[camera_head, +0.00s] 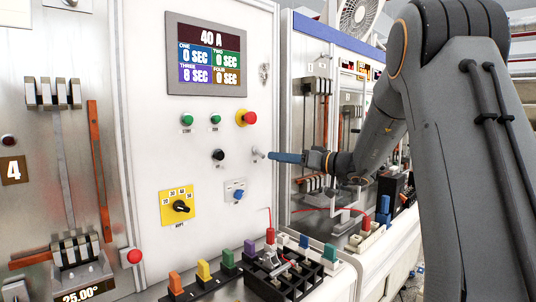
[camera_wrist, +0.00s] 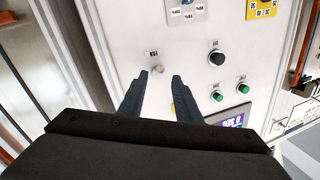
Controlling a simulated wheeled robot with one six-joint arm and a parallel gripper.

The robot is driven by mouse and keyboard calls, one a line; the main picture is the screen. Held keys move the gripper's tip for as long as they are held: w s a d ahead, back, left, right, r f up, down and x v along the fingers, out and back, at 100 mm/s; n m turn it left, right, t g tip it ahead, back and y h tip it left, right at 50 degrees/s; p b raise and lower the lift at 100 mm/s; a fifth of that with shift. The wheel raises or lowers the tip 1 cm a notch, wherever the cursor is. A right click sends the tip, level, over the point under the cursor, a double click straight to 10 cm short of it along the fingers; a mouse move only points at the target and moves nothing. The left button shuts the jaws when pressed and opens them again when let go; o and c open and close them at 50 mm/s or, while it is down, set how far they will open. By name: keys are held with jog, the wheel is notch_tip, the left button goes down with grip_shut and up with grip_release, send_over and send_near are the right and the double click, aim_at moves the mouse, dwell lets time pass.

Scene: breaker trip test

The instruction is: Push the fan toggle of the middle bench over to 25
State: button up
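The fan toggle (camera_head: 258,154) is a small silvery lever on the white panel (camera_head: 150,130), right of a black knob. It also shows in the wrist view (camera_wrist: 158,69), beside its small label; its setting is too small to read. My gripper (camera_head: 271,156) is at the panel's right side, its fingertips close to the toggle. In the wrist view my gripper (camera_wrist: 158,76) is open, its two dark fingers apart with nothing between them. The toggle appears in line with the gap, at or just past the tips. I cannot tell whether a finger touches it.
A screen (camera_head: 206,55) reads 40 A. Green buttons (camera_head: 187,119), a red stop button (camera_head: 247,118), a black knob (camera_head: 218,155), a blue knob (camera_head: 238,195) and a yellow dial (camera_head: 178,205) share the panel. Colored terminals (camera_head: 203,271) and a black tray (camera_head: 300,280) stand below.

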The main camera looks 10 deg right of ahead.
aim_at(260, 153)
jog(key=shift+p+x, duration=0.85)
jog(key=shift+x, duration=1.5)
grip_shut()
